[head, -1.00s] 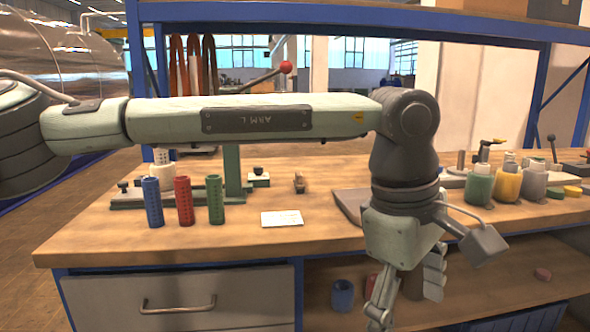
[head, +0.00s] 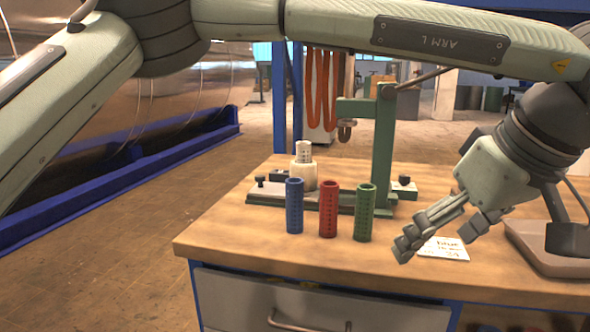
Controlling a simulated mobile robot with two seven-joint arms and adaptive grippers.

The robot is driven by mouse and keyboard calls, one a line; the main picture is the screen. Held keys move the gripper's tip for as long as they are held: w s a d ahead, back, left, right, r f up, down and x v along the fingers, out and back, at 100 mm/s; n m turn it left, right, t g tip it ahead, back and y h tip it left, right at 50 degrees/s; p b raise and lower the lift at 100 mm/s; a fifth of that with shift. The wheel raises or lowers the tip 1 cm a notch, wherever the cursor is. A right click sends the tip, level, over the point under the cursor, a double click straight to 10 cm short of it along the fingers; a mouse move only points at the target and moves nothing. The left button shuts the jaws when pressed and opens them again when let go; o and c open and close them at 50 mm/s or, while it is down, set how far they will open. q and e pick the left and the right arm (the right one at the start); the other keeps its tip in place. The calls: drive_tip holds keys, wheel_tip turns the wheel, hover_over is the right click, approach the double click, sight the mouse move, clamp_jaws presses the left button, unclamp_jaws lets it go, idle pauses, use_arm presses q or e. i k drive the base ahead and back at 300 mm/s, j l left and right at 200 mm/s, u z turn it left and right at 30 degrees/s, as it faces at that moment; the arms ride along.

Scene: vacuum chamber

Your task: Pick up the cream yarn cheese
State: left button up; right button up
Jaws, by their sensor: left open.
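The cream yarn cheese (head: 303,176) stands upright on the base of a green press-like stand (head: 384,150), with a white perforated tube (head: 303,151) sticking up from its top. My left gripper (head: 438,238) is open and empty, to the right of and nearer than the yarn cheese, over the bench beside a white card. Its fingers point down and left. The stand's green post is between the gripper and the yarn cheese in the picture. My right gripper is not in view.
Blue (head: 294,206), red (head: 328,209) and green (head: 365,212) perforated tubes stand in a row in front of the stand. The white card (head: 443,249) lies on the wooden bench (head: 240,225). A flat tray (head: 540,255) is at right. The bench's left front corner is clear.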

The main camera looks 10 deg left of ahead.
sight(307, 171)
drive_tip(key=i+j, duration=0.85)
